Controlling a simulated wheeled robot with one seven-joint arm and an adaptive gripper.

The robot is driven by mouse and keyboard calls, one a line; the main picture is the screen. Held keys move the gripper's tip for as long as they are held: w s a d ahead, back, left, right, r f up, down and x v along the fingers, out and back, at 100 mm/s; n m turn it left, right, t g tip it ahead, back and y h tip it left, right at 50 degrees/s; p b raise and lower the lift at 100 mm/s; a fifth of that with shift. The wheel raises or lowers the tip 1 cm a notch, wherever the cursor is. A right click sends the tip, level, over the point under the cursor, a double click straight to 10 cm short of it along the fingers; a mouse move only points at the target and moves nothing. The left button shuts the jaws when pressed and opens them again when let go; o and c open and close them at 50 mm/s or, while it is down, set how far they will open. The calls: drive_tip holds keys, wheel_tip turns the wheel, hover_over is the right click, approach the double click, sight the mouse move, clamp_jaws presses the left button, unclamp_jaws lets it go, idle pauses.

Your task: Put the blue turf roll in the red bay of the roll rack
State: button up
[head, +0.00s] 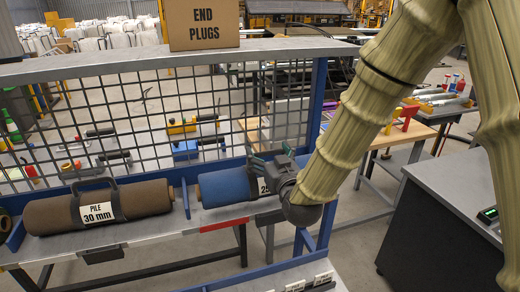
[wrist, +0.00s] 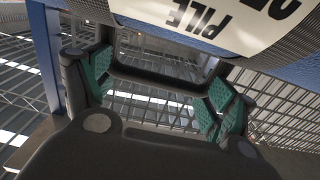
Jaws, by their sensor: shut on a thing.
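The blue turf roll (head: 225,187) lies lengthwise at the upper shelf of the roll rack, right of a blue divider. My gripper (head: 270,165) is over its right part, shut on its dark carry handle. In the wrist view the handle (wrist: 160,82) runs between the green finger pads, and the roll's white label (wrist: 205,20) reads "PILE", upside down. A red strip (head: 225,224) marks the shelf's front edge below the roll, at the red bay. The roll's right end is hidden behind my gripper and arm. I cannot tell whether the roll fully rests on the shelf.
A brown roll (head: 97,206) labelled "PILE 30 mm" fills the bay to the left. Wire mesh (head: 130,110) backs the rack, with an "END PLUGS" box (head: 202,24) on top. A blue post (head: 318,90) stands close to my gripper. A dark-sided bench (head: 440,235) stands at right.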

drive_tip(key=w+a+f+p, duration=0.2)
drive_tip(key=w+f+p, duration=0.1)
drive_tip(key=w, duration=0.4)
drive_tip(key=shift+a+f, duration=0.15)
idle(0.5)
drive_tip(key=shift+f, duration=0.2)
drive_tip(key=o, duration=1.9)
drive_tip(key=shift+s, duration=0.1)
drive_tip(key=shift+o, duration=0.2)
drive_tip(key=shift+r, duration=0.1)
drive_tip(key=b+v, duration=0.3)
drive_tip(key=v, duration=0.9)
